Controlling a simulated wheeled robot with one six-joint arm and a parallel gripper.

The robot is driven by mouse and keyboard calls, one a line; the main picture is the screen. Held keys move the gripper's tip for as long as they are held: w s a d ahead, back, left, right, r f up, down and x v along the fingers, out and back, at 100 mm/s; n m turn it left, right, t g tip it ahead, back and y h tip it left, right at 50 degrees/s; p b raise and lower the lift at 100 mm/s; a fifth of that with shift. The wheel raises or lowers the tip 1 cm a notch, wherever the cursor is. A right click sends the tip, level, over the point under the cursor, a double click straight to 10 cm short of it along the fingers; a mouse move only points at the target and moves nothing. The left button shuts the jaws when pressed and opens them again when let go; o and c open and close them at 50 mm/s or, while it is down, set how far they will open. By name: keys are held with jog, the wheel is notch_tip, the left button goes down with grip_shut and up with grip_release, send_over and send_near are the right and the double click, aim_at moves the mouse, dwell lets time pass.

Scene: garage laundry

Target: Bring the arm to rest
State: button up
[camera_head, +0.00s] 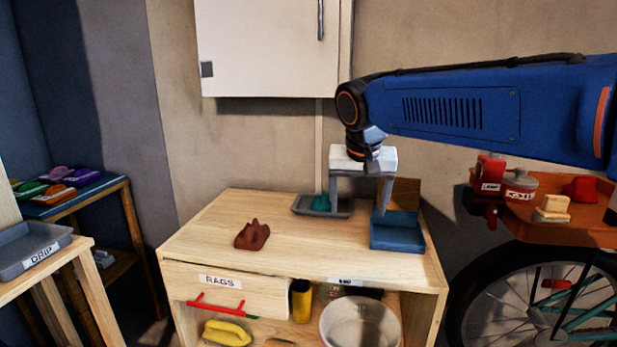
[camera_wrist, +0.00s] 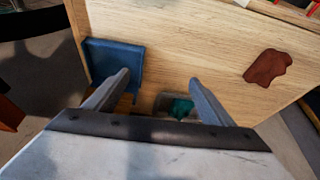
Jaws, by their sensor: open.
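My gripper (camera_head: 360,193) is above the back of the wooden cabinet top (camera_head: 215,230), pointing down. Its fingers are apart with nothing between them. In the wrist view the two fingers (camera_wrist: 158,85) spread over the cabinet top. A green cloth (camera_head: 321,202) lies in a grey tray (camera_head: 337,213) behind the left finger. A blue tray (camera_head: 398,236) with a raised back stands under and to the right of the gripper. The blue arm reaches in from the right.
A dark red cloth (camera_head: 252,234) lies on the cabinet top. A white wall cupboard (camera_head: 262,50) hangs behind. A bicycle (camera_head: 535,300) with a loaded wooden carrier (camera_head: 572,232) stands right. A grey drip tray (camera_head: 32,247) and a shelf of colored cloths (camera_head: 72,196) are left.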

jog(key=s+d+f+n, duration=0.1)
jog(key=s+d+f, duration=0.2)
jog(key=s+d, duration=0.35)
jog(key=s+d+f, duration=0.4)
jog(key=s+d, duration=0.2)
jog(key=s, duration=0.1)
jog(key=s+d+f, duration=0.5)
jog(key=s+f, duration=0.6)
jog(key=s, duration=0.1)
jog(key=shift+s+n+y, duration=0.3)
jog(key=shift+s+n, duration=0.05)
jog(key=shift+n, duration=0.05)
jog(key=shift+d, duration=0.1)
